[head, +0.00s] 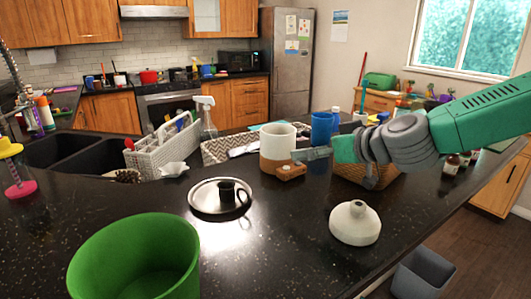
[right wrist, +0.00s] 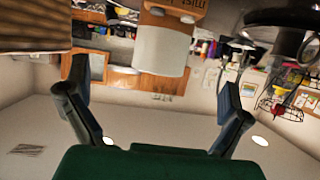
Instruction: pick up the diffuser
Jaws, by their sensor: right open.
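The diffuser, a white rounded vessel with a small dark opening on top (head: 355,223), stands upright on the black counter near its right front edge. My right gripper (head: 312,154) reaches in from the right behind it, beside a white and tan mug (head: 277,149), and is apart from the diffuser. In the right wrist view, its two fingers (right wrist: 153,82) are spread with nothing held between them. That view appears upside down and shows the mug (right wrist: 162,48) beyond the fingers. I cannot make out the diffuser there. My left gripper is out of view.
A green bin (head: 135,260) stands at front left. A small wooden block (head: 291,171), blue cups (head: 322,128) and a wicker basket (head: 375,180) are near my right gripper. Counter around the diffuser is clear.

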